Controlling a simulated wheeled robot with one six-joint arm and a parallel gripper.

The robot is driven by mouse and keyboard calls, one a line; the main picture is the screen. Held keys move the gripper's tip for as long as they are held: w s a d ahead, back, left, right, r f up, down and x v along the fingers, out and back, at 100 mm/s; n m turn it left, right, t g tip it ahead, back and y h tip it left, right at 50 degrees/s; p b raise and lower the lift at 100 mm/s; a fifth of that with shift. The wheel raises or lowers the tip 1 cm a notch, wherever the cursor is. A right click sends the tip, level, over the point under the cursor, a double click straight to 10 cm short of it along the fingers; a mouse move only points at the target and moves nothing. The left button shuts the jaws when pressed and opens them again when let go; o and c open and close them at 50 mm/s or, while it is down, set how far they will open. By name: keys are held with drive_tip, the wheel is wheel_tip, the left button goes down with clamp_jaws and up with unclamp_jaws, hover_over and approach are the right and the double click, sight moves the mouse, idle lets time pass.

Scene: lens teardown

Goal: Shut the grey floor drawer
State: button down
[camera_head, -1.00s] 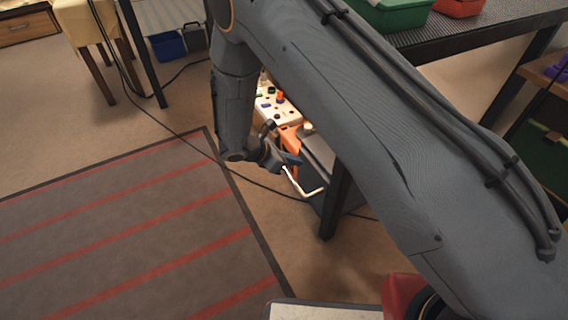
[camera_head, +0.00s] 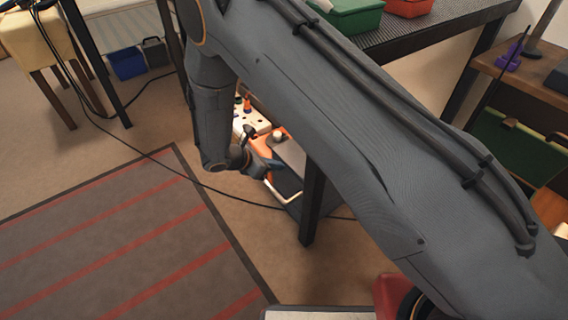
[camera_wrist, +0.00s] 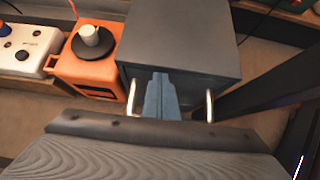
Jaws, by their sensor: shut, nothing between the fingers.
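The grey floor drawer unit (camera_wrist: 185,35) is a dark grey box on the floor, and it also shows in the head view (camera_head: 292,158), partly hidden by my arm and a table leg. Its pale handle (camera_wrist: 209,104) shows as two bright end pieces in the wrist view and as a bent light bar in the head view (camera_head: 281,200). My gripper (camera_wrist: 158,78) is shut and empty. Its blue-grey fingers lie between the handle's ends, pointing at the drawer front. I cannot tell whether they touch it, or how far the drawer stands out.
An orange box (camera_wrist: 88,62) with a round knob stands left of the drawer, beside a white panel (camera_wrist: 28,42) with knobs. A dark table leg (camera_head: 312,205) stands close on the right. A cable crosses the floor, and a striped rug (camera_head: 120,245) lies to the left.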

drive_tip(key=shift+w+d, duration=0.25)
drive_tip(key=shift+d, duration=0.15)
drive_tip(key=shift+a, duration=0.1)
drive_tip(key=s+a+f+p+v, duration=0.1)
drive_tip(key=f+p+v, duration=0.1)
drive_tip(key=v, duration=1.1)
drive_tip(key=shift+s+a+p, duration=0.3)
drive_tip(key=shift+a+p, duration=0.25)
drive_tip(key=shift+p, duration=0.2)
